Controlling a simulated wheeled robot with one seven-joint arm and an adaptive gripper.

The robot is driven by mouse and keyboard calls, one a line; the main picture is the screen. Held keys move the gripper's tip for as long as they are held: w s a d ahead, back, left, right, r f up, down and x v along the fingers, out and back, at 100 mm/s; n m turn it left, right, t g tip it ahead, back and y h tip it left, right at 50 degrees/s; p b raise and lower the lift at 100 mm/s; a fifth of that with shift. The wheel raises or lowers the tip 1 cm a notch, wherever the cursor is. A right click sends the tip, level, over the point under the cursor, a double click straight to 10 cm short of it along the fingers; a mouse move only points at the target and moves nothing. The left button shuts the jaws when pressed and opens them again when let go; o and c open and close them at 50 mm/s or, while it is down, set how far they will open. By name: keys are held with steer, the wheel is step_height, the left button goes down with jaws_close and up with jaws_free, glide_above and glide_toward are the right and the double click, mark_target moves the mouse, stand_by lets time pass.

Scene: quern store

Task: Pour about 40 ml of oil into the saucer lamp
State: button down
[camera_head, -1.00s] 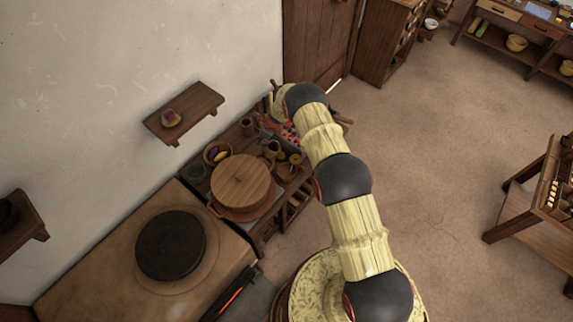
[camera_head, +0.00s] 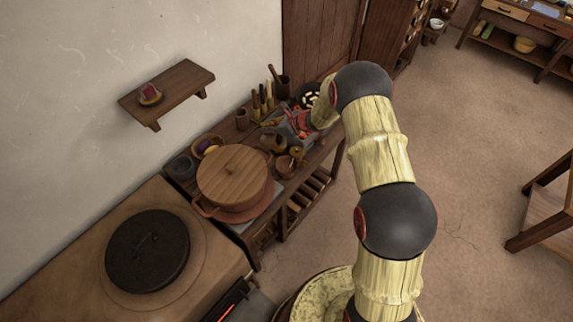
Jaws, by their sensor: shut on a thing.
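My arm (camera_head: 380,150) rises at the right and bends over the far end of the wooden side table. Its last visible pale link (camera_head: 325,112) points down there, beside a grey tray of red things. Small brown vessels (camera_head: 284,166) stand on the table behind the lidded pot, too small to tell which, if any, holds oil. I cannot single out the saucer lamp. A small dish with a dark red thing (camera_head: 150,93) sits on the wall shelf.
A large pot with a wooden lid (camera_head: 233,176) stands on the near part of the table. A round black griddle (camera_head: 147,250) lies on the stove counter. The grey tray (camera_head: 284,128) and upright wooden handles crowd the far end.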

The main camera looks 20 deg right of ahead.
mark_target(273, 133)
steer(key=shift+s+d+f+t+y+b, duration=0.2)
steer(key=shift+t+y+b, duration=0.25)
steer(key=shift+b, duration=0.75)
steer(key=shift+s+d+f+t+y+b, duration=0.1)
steer(key=shift+s+d+t+y+b, duration=0.3)
steer(key=shift+b, duration=0.8)
steer(key=shift+r+t+y+b, duration=0.15)
steer(key=shift+t+y+b, duration=0.1)
steer(key=shift+b, duration=0.2)
steer(key=shift+s+d+f+t+y+b, duration=0.3)
steer(key=shift+s+d+t+y+b, duration=0.25)
steer(key=shift+b, duration=1.3)
